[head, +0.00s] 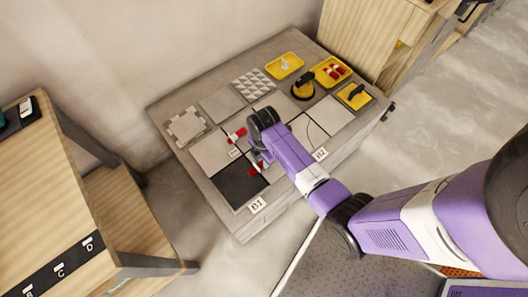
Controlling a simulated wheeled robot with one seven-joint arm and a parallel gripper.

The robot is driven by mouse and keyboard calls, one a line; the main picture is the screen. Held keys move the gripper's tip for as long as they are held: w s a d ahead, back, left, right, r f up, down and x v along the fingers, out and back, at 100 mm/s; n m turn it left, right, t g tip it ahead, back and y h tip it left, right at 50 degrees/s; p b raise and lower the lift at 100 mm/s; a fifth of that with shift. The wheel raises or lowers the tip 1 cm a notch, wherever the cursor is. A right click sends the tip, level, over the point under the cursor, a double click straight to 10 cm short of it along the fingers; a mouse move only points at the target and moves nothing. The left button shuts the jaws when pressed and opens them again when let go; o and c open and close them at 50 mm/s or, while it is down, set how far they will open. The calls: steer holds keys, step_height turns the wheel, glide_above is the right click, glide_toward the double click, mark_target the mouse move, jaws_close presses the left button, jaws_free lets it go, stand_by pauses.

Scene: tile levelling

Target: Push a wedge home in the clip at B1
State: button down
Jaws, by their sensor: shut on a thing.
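My gripper (259,161) points down over the tiles near the B1 label (256,205), partly hidden by my own wrist. It is shut on a red wedge (254,169), which shows low beside the fingers, at the edge of the dark square (239,184). The clip there is too small and too covered to make out, so I cannot tell how far the wedge sits in it. Another red wedge (237,135) lies at a tile joint farther back, with a whitish piece beside it.
On the table (235,222) are the B2 label (320,154), a yellow tray with white pieces (272,68), a yellow tray with red wedges (320,77), a yellow tray with a dark tool (366,101), and a black-and-yellow round tool (302,91). Patterned tiles (254,84) lie along the back.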

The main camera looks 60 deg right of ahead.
steer(key=c, duration=1.2)
jaws_free()
steer(key=shift+c, duration=0.2)
step_height(320, 180, up, 8)
steer(key=shift+f+p, duration=0.1)
steer(key=shift+p, duration=0.75)
